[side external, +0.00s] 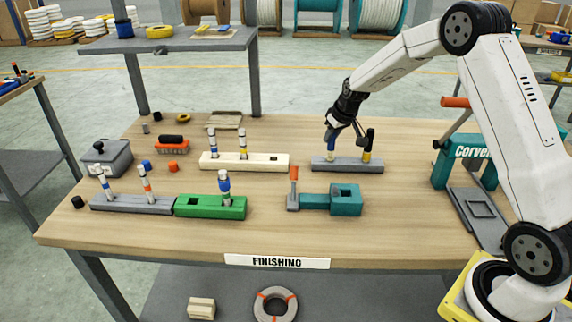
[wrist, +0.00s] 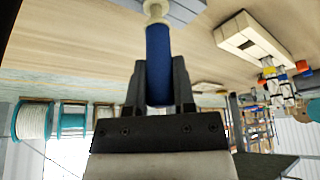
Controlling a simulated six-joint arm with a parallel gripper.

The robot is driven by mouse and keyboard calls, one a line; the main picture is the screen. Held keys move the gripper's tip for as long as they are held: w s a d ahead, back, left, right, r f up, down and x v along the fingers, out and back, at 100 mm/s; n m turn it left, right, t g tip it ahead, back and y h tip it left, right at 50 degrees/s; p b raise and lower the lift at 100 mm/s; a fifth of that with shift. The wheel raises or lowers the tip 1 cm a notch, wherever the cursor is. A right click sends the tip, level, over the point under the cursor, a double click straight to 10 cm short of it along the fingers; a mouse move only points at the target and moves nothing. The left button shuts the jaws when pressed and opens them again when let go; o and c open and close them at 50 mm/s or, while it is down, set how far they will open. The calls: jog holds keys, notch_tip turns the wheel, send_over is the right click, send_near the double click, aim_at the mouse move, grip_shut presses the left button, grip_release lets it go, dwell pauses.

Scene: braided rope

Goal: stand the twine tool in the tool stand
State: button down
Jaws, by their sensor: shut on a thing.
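My gripper (side external: 334,132) is shut on the blue handle of an upright tool (side external: 331,145) at the grey block (side external: 347,165) on the right of the bench. In the wrist view the blue handle (wrist: 158,60) lies between both fingers, with a cream collar toward the block. The tool's lower end meets the block; I cannot tell whether it is seated in a hole. A black-handled tool with a yellow collar (side external: 367,156) stands in the same block. Which tool is the twine tool, and which block is the tool stand, is not marked.
A cream block (side external: 220,162) holds two tools and shows an empty hole. A green block (side external: 210,208) holds one and shows an empty hole. Another grey block (side external: 132,205) holds two. A teal fixture (side external: 345,203) is in front. The teal press (side external: 470,150) stands at right.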

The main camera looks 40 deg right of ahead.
jog(key=shift+c, duration=1.8)
grip_release()
jog(key=shift+r, duration=0.1)
jog(key=v, duration=0.7)
jog(key=shift+r, duration=0.3)
jog(key=shift+s+a, duration=0.1)
jog(key=shift+s, duration=0.05)
jog(key=s+a+f+g, duration=0.1)
jog(key=s+a+f, duration=0.2)
jog(key=s+a, duration=0.6)
jog(key=s+a+f+n+g, duration=0.1)
jog(key=s+a+f, duration=0.1)
jog(key=s+a, duration=0.7)
jog(key=s, duration=0.5)
jog(key=shift+f, duration=0.35)
